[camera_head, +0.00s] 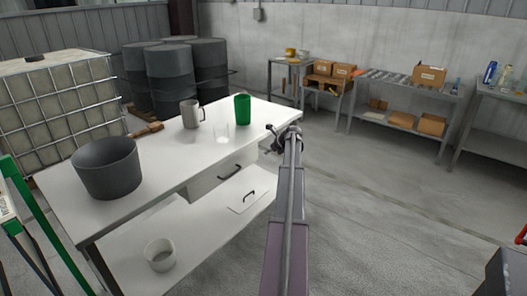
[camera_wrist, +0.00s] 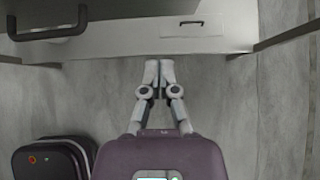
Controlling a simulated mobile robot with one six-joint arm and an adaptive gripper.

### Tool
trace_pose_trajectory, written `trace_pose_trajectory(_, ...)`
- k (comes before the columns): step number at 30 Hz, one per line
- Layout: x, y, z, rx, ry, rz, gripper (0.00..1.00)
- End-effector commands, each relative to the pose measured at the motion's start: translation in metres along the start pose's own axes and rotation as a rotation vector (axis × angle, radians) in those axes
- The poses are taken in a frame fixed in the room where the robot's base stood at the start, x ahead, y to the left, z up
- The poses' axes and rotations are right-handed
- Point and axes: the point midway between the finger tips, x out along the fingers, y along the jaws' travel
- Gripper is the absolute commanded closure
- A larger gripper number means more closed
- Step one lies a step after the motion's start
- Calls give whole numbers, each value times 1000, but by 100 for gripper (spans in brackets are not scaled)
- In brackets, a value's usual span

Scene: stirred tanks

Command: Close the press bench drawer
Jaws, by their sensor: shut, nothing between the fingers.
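The press bench (camera_head: 160,172) has a white top and stands left of centre in the head view. Under its right part is the drawer (camera_head: 208,182), with a light front and a dark bar handle (camera_head: 231,172). I cannot tell how far it stands out. In the wrist view a large dark handle (camera_wrist: 48,33) shows close at the top left. My gripper (camera_wrist: 159,66) is shut and empty, its fingertips just short of the pale lower shelf edge in that picture and right of the large handle. In the head view it is by the bench's right end, partly hidden by my arm.
A flat white panel with a small handle (camera_head: 250,196) lies at the lower shelf. Floor right of the bench is clear.

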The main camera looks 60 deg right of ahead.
Motion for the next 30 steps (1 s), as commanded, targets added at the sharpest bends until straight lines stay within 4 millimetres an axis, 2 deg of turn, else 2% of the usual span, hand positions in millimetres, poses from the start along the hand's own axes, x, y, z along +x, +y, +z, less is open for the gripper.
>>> trace_pose_trajectory(3,-15,1,2,0,0,-1,100)
trace_pose_trajectory(9,-26,1,1,-1,0,0,100)
trace_pose_trajectory(30,-28,2,1,-2,0,1,100)
